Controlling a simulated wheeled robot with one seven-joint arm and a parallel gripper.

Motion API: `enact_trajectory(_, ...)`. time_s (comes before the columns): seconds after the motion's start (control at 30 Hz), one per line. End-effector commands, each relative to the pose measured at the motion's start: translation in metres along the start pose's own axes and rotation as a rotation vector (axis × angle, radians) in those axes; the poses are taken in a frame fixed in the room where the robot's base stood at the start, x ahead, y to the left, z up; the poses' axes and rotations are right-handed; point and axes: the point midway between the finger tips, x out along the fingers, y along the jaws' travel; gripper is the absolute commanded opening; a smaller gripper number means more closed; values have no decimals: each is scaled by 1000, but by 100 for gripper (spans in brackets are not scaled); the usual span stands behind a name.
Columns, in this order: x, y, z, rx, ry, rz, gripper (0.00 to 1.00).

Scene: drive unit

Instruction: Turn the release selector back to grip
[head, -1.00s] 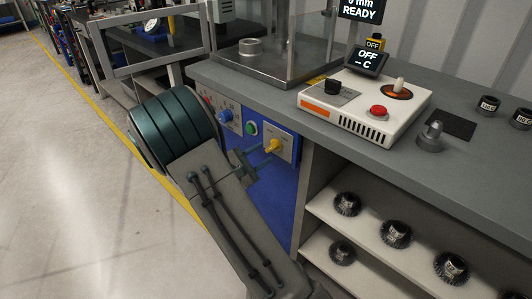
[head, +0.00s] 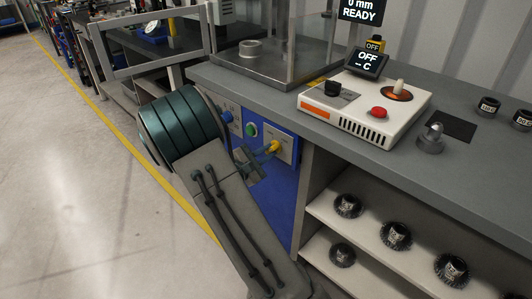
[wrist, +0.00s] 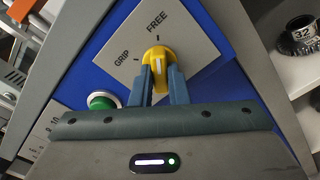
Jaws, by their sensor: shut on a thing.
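The release selector is a yellow knob (head: 275,147) on a light plate on the blue front panel of the bench. In the wrist view the knob (wrist: 157,55) carries a white line, which runs nearly upright in the picture, roughly toward the FREE label. The plate (wrist: 190,40) reads GRIP to the left and FREE above the knob. My gripper (wrist: 158,78) is shut on the knob, with one blue-grey finger on each side of its lower part. In the head view my gripper (head: 266,151) is small and partly hidden by my wrist.
A green button (wrist: 103,100) sits left of the selector plate, and a blue knob (head: 227,117) is further left. A white control box (head: 365,105) with a red button stands on the bench top (head: 470,165). Shelves (head: 330,218) with several dark round parts are to the right. The floor at left is clear.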

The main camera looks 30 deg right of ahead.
Motion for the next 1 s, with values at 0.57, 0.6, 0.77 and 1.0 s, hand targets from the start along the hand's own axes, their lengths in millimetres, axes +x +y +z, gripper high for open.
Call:
enact_trajectory(0.57, 0, 3, 5, -384, -2, -1, 0)
enact_trajectory(0.6, 0, 3, 5, -421, -2, -1, 0)
enact_trajectory(0.77, 0, 3, 5, -575, -1, 0, 0)
enact_trajectory(1.0, 0, 3, 5, -802, -2, -1, 0)
